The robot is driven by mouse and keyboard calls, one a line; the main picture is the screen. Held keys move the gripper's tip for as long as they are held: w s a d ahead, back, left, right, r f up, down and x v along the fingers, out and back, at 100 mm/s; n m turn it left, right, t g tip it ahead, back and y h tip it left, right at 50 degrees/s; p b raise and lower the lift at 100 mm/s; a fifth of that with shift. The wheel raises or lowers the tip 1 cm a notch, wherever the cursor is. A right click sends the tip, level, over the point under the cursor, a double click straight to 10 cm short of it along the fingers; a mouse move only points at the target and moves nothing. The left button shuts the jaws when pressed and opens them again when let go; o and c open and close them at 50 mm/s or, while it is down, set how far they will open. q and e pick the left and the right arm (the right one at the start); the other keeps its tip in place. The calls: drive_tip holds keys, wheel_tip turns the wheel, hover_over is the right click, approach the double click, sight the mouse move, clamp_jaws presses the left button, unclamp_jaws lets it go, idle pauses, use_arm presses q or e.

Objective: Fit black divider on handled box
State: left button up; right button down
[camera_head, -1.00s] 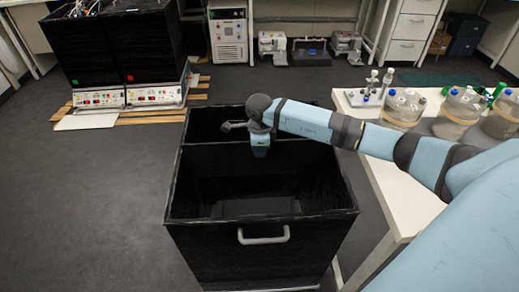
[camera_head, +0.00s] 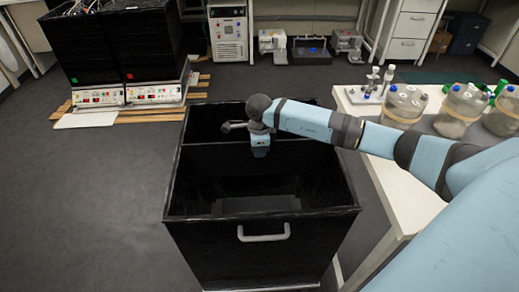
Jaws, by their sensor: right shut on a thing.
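The handled box (camera_head: 176,190) is a tall black open-topped bin in the middle of the view, with a silver handle (camera_head: 264,234) on its near face. The black divider (camera_head: 215,158) stands across the inside of the box toward its far end. Its top edge runs from the left wall toward the right wall. My left gripper is out of view.
A white bench (camera_head: 408,190) with glass vessels (camera_head: 405,105) stands close on the right, under my right arm. Black cabinets (camera_head: 88,55) on white control units sit on wooden slats at the back left. The floor left of the box is clear.

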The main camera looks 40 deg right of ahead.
sight(260, 159)
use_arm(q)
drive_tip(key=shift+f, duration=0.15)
use_arm(e)
drive_tip(key=shift+f, duration=0.2)
use_arm(q)
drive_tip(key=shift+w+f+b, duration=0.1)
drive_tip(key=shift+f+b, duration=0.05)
drive_tip(key=shift+b, duration=0.4)
use_arm(e)
drive_tip(key=shift+f, duration=0.5)
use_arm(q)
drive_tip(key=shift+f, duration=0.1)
use_arm(e)
drive_tip(key=shift+f, duration=0.25)
use_arm(q)
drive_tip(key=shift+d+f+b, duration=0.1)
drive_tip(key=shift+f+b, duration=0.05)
drive_tip(key=shift+b, duration=0.45)
use_arm(e)
drive_tip(key=shift+f, duration=0.55)
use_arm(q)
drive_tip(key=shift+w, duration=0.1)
use_arm(e)
drive_tip(key=shift+f, duration=0.15)
use_arm(q)
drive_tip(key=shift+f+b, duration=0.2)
drive_tip(key=shift+b, duration=0.35)
use_arm(e)
drive_tip(key=shift+f, duration=0.6)
